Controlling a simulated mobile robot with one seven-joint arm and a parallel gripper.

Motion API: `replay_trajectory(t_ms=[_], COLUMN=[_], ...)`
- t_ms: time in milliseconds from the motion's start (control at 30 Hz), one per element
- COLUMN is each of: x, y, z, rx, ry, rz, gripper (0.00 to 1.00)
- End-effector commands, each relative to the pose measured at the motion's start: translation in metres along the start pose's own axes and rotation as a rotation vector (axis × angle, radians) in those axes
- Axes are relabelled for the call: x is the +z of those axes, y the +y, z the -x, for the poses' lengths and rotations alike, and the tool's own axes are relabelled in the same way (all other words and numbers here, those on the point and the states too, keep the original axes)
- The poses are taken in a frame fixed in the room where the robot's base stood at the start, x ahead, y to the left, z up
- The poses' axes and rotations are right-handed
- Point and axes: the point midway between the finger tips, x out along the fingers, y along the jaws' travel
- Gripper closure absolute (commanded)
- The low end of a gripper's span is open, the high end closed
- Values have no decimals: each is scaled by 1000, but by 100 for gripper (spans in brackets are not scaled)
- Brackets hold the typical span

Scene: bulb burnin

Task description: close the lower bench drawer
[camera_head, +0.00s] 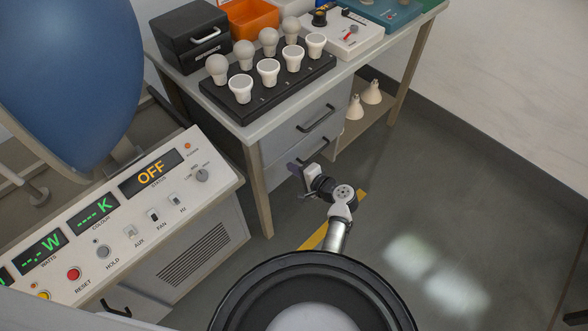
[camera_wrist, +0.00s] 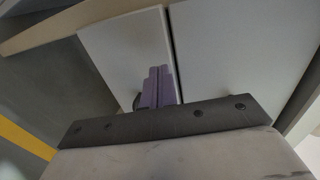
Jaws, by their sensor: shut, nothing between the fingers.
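The bench's lower drawer (camera_head: 332,138) is a pale grey front with a dark bar handle (camera_head: 312,150), below the upper drawer (camera_head: 283,133). My gripper (camera_head: 292,168) is low in front of the lower drawer and hides part of its front. In the wrist view the purple fingers (camera_wrist: 158,86) are together with nothing between them. They point at pale panels split by a dark gap; a dark curved part shows just left of the fingers. Whether the fingertips touch the front, and how far the drawer stands out, I cannot tell.
The bench top holds a black bulb rack (camera_head: 262,98), a black box (camera_head: 190,38) and an orange bin (camera_head: 252,18). A lower shelf (camera_head: 350,135) holds reflector bulbs (camera_head: 371,92). A control console (camera_head: 130,215) stands at left. Floor at right (camera_head: 440,200) is clear.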

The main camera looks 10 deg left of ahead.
Motion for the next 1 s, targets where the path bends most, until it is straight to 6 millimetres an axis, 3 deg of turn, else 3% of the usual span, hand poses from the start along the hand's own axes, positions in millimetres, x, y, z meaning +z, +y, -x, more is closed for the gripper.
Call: replay_trajectory(t_ms=[33, 300, 500, 867, 1000], x=[-1, -1, -1, -1, -8], y=[0, 2, 1, 0, -11], z=[0, 66, 94, 101, 97], rx=[0, 0, 0, 1, 29], ry=[0, 5, 2, 1, 15], rz=[0, -1, -1, -1, 56], gripper=[100, 100, 100, 100, 100])
